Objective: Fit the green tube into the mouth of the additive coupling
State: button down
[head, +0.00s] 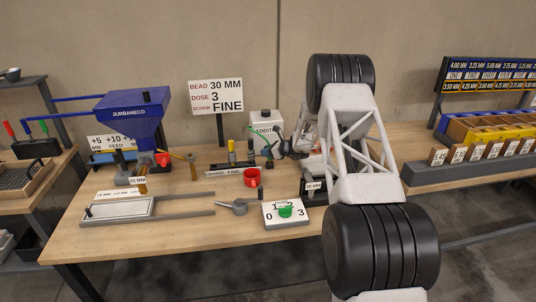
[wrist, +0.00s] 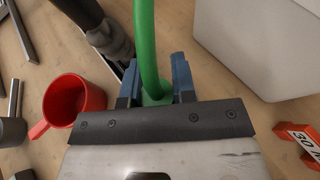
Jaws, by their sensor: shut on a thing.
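The green tube (wrist: 146,40) rises from between the blue jaws of my gripper (wrist: 157,92) in the wrist view. The jaws are shut on its lower part, and its far end runs out of the top of the picture. In the head view the green tube (head: 268,151) shows as a thin curve in front of the white additive container (head: 264,125). My gripper (head: 280,149) is beside it, partly hidden by my arm. I cannot make out the mouth of the additive coupling in either view.
A dark grey cylindrical part (wrist: 112,38) stands close left of the tube; I cannot tell what it is. A red cup (head: 251,177) is nearby. A rack (head: 232,168) with upright handles is left of my gripper. The white container (wrist: 255,45) fills the wrist view's upper right.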

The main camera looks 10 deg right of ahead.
jog(key=shift+r, duration=0.15)
jog(key=shift+r, duration=0.8)
jog(key=shift+s+r, duration=0.2)
jog(key=shift+r, duration=0.7)
jog(key=s+r, duration=0.1)
jog(key=s, duration=1.4)
jog(key=shift+s+r, duration=0.15)
jog(key=shift+s, duration=0.15)
jog(key=shift+a, duration=0.1)
jog(key=w+a+r+n+g+y, duration=0.1)
jog(key=w+a+r+n+g, duration=0.1)
jog(key=a, duration=1)
jog(key=w+a+r+n+g, duration=0.2)
jog(key=w+a+r, duration=0.3)
jog(key=a, duration=0.7)
jog(key=w+a+r+n+g+y, duration=0.1)
jog(key=w+a+r, duration=0.3)
jog(key=a, duration=0.8)
notch_tip(320, 180, up, 3)
jog(key=shift+a+f+n+g+y, duration=0.1)
jog(key=shift+a+n+g+y, duration=0.25)
jog(key=shift+n+g, duration=0.25)
